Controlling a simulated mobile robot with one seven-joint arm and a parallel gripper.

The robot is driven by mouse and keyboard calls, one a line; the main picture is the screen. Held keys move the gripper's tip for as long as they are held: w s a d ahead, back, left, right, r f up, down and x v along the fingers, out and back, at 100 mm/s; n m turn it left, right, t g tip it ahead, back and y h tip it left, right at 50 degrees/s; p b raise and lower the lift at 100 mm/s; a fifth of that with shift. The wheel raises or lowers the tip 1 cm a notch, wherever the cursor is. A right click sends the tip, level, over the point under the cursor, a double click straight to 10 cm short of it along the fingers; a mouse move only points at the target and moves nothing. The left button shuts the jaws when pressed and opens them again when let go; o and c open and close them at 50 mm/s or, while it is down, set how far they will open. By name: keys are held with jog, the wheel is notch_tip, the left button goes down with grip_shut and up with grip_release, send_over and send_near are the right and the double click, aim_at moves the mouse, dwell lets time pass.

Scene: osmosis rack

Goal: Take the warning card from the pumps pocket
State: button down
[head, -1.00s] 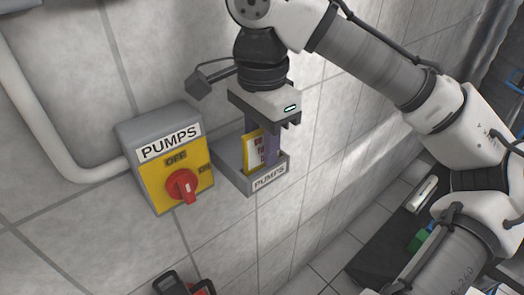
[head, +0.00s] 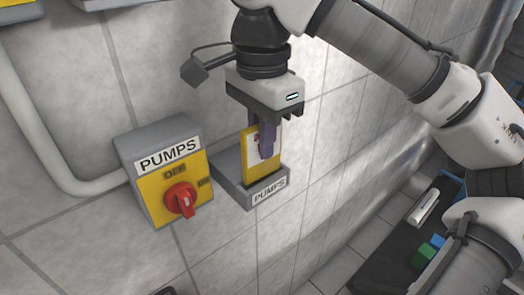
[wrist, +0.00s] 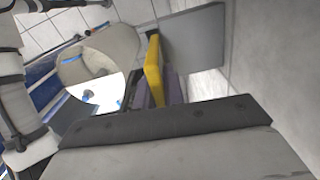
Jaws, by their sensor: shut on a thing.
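The warning card (head: 248,158) is yellow with a pale printed face and stands upright in the head view. My gripper (head: 266,152) points down, its purple fingers shut on the card's upper part. The card's lower end is at the mouth of the grey pumps pocket (head: 268,190), which is fixed to the wall and labelled PUMPS. I cannot tell whether its bottom edge is clear of the pocket. In the wrist view the card (wrist: 153,70) shows as a yellow strip between the purple fingers (wrist: 158,92).
A yellow and grey PUMPS switch box (head: 165,172) with a red knob (head: 181,200) is close left of the pocket. A pale conduit (head: 45,150) runs down the tiled wall to it. The wall right of the pocket is bare.

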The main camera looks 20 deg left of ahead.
jog(key=s+d+b, duration=0.3)
jog(key=s+d, duration=0.7)
jog(key=d, duration=0.5)
jog(key=shift+r, duration=0.15)
